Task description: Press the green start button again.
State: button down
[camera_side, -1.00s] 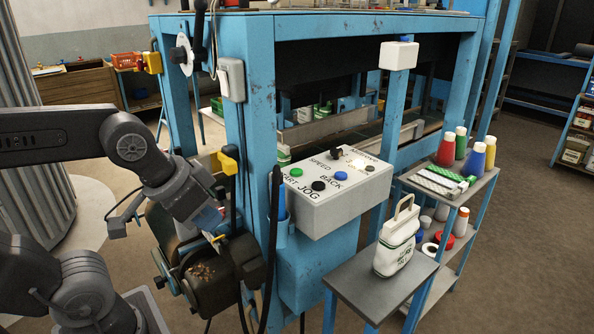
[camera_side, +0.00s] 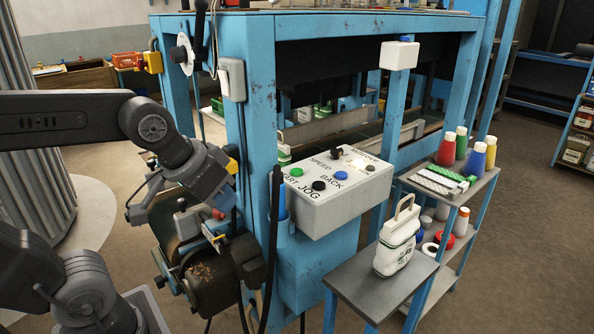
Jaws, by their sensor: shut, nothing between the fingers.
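The green start button (camera_side: 296,173) is on the left of the sloping top of a pale control box (camera_side: 335,210). Nothing covers the green button in this view.
A black button (camera_side: 319,186), a blue button (camera_side: 341,176) and a black knob (camera_side: 337,152) share the panel. A dark upright lever (camera_side: 274,235) stands just left of the box. A white sack (camera_side: 398,240) stands on a grey shelf to the right.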

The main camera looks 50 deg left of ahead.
jog(key=w+a+r+n+t, duration=0.1)
jog(key=w+a+r+n, duration=0.15)
jog(key=w, duration=0.45)
jog(key=w+a+r+n+t, duration=0.1)
jog(key=w+a+r+n, duration=0.15)
jog(key=w, duration=0.45)
jog(key=n+t+y, duration=0.1)
jog(key=n+y, duration=0.1)
jog(key=n, duration=0.3)
send_over(294, 170)
jog(key=shift+f, duration=0.4)
jog(key=shift+f, duration=4.4)
jog(key=shift+f, duration=0.1)
jog(key=shift+f, duration=0.35)
